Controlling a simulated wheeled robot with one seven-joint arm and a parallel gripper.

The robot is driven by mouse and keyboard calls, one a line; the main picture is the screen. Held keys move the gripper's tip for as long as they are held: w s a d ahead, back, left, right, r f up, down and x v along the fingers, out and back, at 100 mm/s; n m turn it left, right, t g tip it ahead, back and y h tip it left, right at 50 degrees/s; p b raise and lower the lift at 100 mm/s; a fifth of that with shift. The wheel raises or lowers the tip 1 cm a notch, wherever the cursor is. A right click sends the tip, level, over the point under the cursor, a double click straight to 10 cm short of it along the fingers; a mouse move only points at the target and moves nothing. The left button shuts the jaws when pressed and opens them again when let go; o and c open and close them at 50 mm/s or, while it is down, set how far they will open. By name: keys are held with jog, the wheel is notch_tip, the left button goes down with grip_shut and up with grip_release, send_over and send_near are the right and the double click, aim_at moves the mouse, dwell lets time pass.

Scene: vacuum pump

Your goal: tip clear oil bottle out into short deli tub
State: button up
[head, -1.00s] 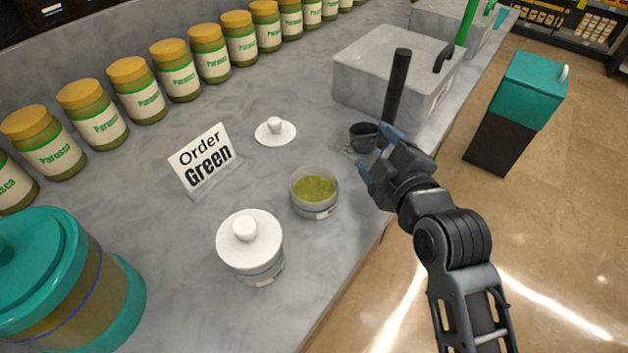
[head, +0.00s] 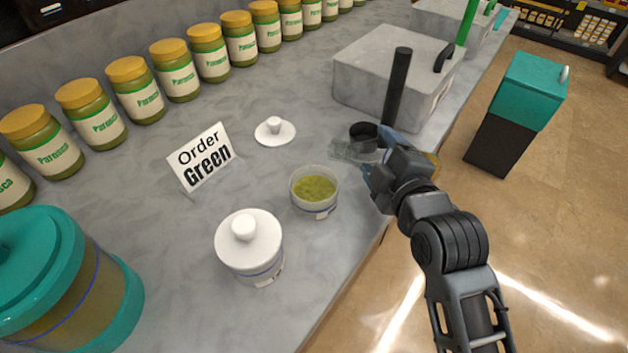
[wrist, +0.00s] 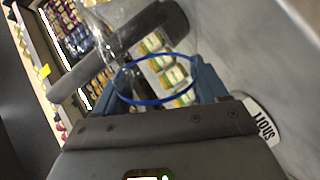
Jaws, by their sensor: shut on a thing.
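My gripper (head: 380,160) is shut on the clear oil bottle (head: 352,151), which is tilted strongly over, its clear end pointing left above the counter. A yellowish patch shows right of the gripper, perhaps oil in the bottle. In the wrist view the blue fingers (wrist: 160,85) stand either side of the see-through bottle, which has a blue ring. An open short deli tub (head: 315,208) with green contents stands upright below and left of the gripper. The bottle's end is apart from it, behind and to its right. No stream is visible.
A lidded white tub (head: 250,250) stands front left of the open one. A loose white lid (head: 274,131), an "Order Green" sign (head: 203,160) and a grey box (head: 385,75) with a black post (head: 397,85) stand behind. Jars line the back.

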jog(key=shift+f, duration=0.2)
jog(key=shift+a+f+n+h, duration=0.25)
jog(key=shift+a+n+h, duration=0.15)
jog(key=shift+n, duration=0.5)
dwell(0.4)
jog(key=shift+a+r+n+h+p, duration=0.1)
jog(key=shift+r+n+h+p, duration=0.3)
jog(key=shift+r+n+p, duration=0.9)
dwell(0.6)
